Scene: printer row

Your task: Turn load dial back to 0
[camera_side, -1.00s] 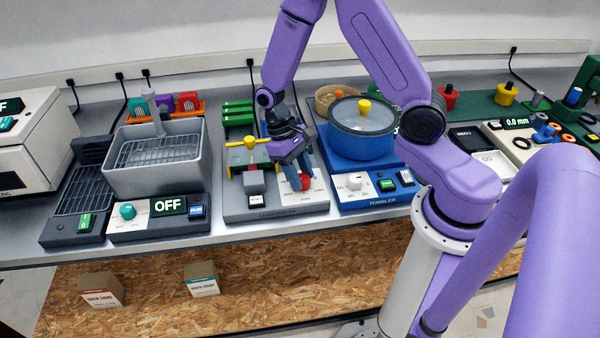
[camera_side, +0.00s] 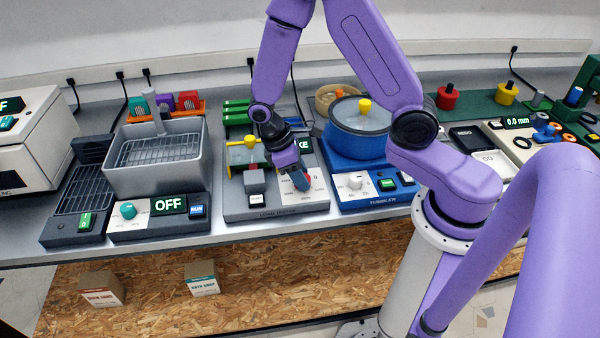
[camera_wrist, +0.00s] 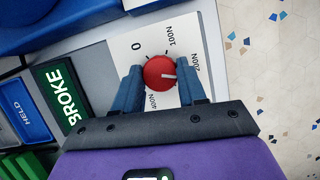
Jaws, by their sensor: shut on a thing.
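The load dial (camera_wrist: 160,72) is a round red knob on a white scale panel in the wrist view, marked 0, 100N, 200N and 400N.
The tester's yellow-topped fixture (camera_side: 249,143) stands left of my gripper. The blue tumbler (camera_side: 358,150) stands close on the right.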

